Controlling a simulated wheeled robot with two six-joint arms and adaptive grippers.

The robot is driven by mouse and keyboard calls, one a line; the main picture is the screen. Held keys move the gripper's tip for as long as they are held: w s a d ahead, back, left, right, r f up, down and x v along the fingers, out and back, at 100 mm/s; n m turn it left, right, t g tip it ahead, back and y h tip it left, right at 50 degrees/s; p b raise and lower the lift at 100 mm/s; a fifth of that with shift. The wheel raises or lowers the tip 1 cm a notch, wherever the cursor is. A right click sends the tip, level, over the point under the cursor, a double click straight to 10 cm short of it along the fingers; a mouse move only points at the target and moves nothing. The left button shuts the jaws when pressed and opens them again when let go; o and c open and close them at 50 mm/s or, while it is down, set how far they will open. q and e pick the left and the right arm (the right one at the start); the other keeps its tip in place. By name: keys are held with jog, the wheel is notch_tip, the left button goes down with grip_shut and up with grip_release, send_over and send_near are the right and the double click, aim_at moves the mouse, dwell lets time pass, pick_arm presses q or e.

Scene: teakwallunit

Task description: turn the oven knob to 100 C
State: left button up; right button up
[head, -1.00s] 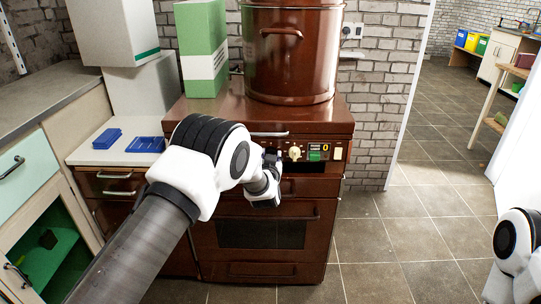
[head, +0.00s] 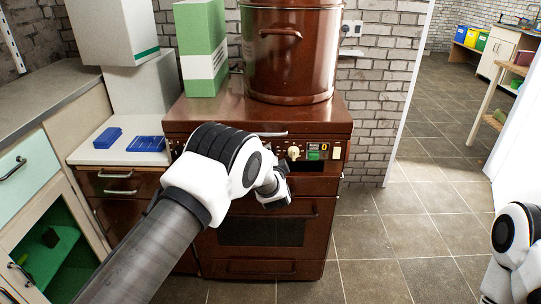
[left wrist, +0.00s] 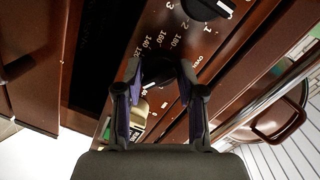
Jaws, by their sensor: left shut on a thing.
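The brown oven (head: 262,232) stands straight ahead, with its control panel along the top front edge. My left gripper (head: 284,174) is at that panel and hides the knob there in the head view. In the left wrist view the left gripper (left wrist: 160,85) is shut on the black oven knob (left wrist: 158,70), one finger on each side. Printed numbers such as 140, 160 and 180 ring this knob.
A second black knob (left wrist: 205,8) with small numbers sits beside the gripped one. A large brown pot (head: 288,60) stands on the oven. The floor to the right is clear.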

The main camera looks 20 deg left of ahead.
pick_arm(q)
jog(key=m, duration=0.5)
jog(key=shift+y, duration=0.3)
dwell(0.4)
jog(key=o, duration=1.1)
jog(key=shift+d, duration=0.1)
jog(key=v, duration=1.2)
jog(key=shift+f, duration=0.15)
